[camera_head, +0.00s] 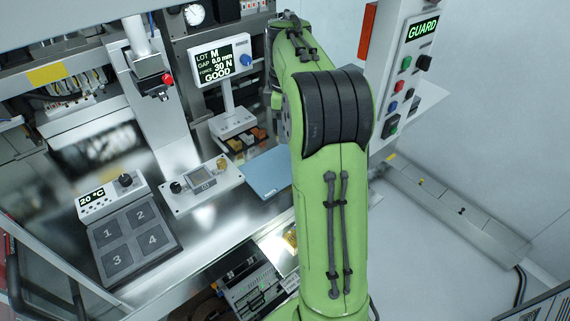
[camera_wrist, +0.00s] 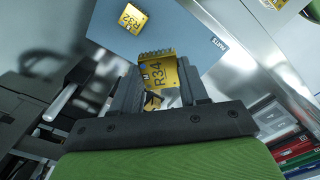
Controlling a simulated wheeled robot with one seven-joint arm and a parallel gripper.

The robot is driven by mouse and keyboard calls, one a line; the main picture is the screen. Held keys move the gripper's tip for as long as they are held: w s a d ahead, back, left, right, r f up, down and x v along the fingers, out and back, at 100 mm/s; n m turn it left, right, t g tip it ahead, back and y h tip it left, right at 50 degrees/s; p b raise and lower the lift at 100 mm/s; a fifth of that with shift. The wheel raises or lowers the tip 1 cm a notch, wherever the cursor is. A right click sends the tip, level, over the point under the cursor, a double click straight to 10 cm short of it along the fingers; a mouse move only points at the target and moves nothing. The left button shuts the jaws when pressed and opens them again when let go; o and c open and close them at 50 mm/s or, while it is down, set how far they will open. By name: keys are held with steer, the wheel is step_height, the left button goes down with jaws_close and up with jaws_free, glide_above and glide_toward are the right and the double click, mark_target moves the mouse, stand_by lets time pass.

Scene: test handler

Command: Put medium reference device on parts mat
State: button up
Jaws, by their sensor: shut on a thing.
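In the wrist view my gripper (camera_wrist: 158,72) is shut on a gold, toothed device marked R34 (camera_wrist: 157,66), held between the two dark fingers. A small label shows on its face. The device appears over the near edge of the blue parts mat (camera_wrist: 185,32); I cannot tell whether it touches the mat. Another gold device, marked R32 (camera_wrist: 131,18), lies on the mat at the upper left. In the head view the mat (camera_head: 265,172) shows left of my green arm, which covers part of it and hides my gripper.
A display (camera_head: 213,62) reads LOT M, 30 N and GOOD. A numbered four-pad plate (camera_head: 131,238) is at left. A GUARD button panel (camera_head: 411,70) is at right. Card-like items (camera_wrist: 292,150) lie at lower right in the wrist view.

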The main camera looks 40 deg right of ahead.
mark_target(285, 162)
step_height(285, 162, down, 9)
steer(key=shift+w+r+b, duration=0.1)
steer(key=shift+b, duration=0.35)
steer(key=o, duration=1.1)
